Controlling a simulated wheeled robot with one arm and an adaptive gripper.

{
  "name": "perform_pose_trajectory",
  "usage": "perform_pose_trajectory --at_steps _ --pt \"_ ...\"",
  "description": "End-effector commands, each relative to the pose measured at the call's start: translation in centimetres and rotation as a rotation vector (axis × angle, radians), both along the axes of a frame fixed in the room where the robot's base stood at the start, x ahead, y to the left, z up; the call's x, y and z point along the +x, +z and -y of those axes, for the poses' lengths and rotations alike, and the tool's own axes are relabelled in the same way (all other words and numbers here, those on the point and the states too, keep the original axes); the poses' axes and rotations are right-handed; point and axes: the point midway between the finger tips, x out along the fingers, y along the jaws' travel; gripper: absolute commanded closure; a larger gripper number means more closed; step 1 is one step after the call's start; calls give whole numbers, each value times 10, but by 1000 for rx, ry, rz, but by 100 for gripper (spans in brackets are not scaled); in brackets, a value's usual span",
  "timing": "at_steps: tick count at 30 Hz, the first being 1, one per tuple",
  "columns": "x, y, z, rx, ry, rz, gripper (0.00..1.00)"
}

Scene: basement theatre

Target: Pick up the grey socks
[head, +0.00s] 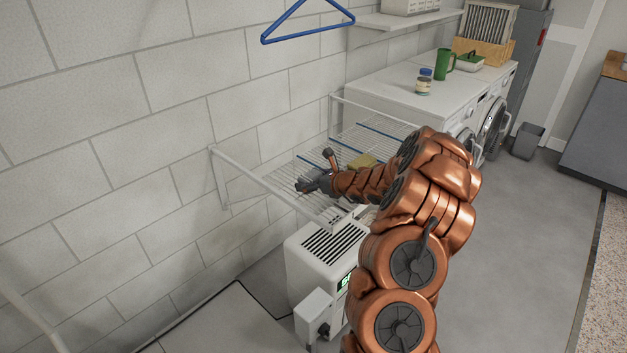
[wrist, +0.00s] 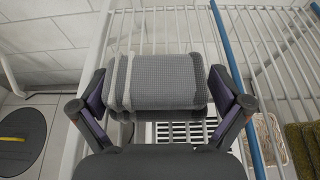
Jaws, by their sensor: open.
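The grey socks (wrist: 160,82) show in the wrist view as a folded or rolled grey textured bundle with pale bands at the left. They lie on the white wire rack (wrist: 190,20). My gripper (wrist: 163,98) is open, with one finger at each side of the bundle's near part. I cannot tell whether the fingers touch it. In the head view, my gripper (head: 306,186) is low over the near end of the wire rack (head: 227,196), and the socks cannot be made out apart from it there.
An olive cloth (head: 362,161) lies on the rack past my gripper. A white vented appliance (head: 318,262) stands below the rack. A blue hanger (head: 307,22) hangs above. White washers (head: 392,88) stand behind, with a green mug (head: 444,63) on top. Open floor lies to the right.

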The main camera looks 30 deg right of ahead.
Motion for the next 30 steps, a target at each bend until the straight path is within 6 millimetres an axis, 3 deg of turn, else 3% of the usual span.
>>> perform_pose_trajectory --at_steps 8,20,30 --pt "0 3 -4 -5 -1 4 0" --pt "0 1 -2 -2 -1 2 40" --pt "1 3 -1 -3 -1 1 40"
